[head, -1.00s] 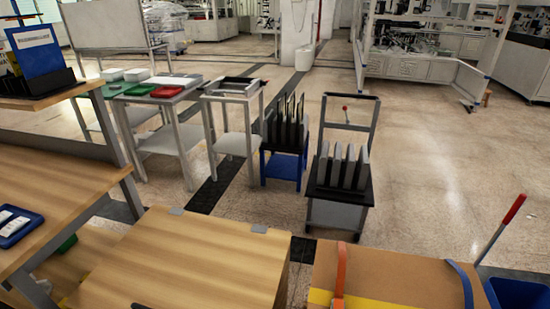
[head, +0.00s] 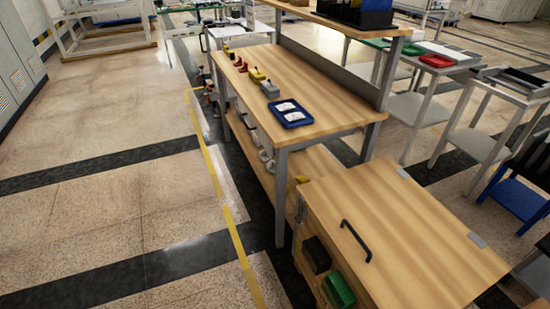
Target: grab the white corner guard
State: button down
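I cannot make out a white corner guard for certain in the head view. Two small white pieces (head: 286,106) lie in a blue tray (head: 293,124) on the wooden workbench (head: 325,100); they are too small to tell what they are. My gripper is not in view.
Red, yellow and grey small items (head: 257,75) stand along the bench. A wooden cabinet (head: 410,230) with a black handle (head: 356,241) and a green bin (head: 339,289) stands close in front. Side tables (head: 470,145) are at the right. The floor at left (head: 110,210) is clear.

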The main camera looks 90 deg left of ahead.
aim_at(264, 156)
jog(key=z, duration=1.35)
jog(key=i, duration=0.7)
jog(key=u, duration=4.5)
jog(key=i, duration=0.45)
jog(key=u, duration=0.6)
jog(key=k, duration=0.6)
jog(key=u, duration=1.05)
jog(key=i, duration=1.65)
jog(key=u, duration=0.25)
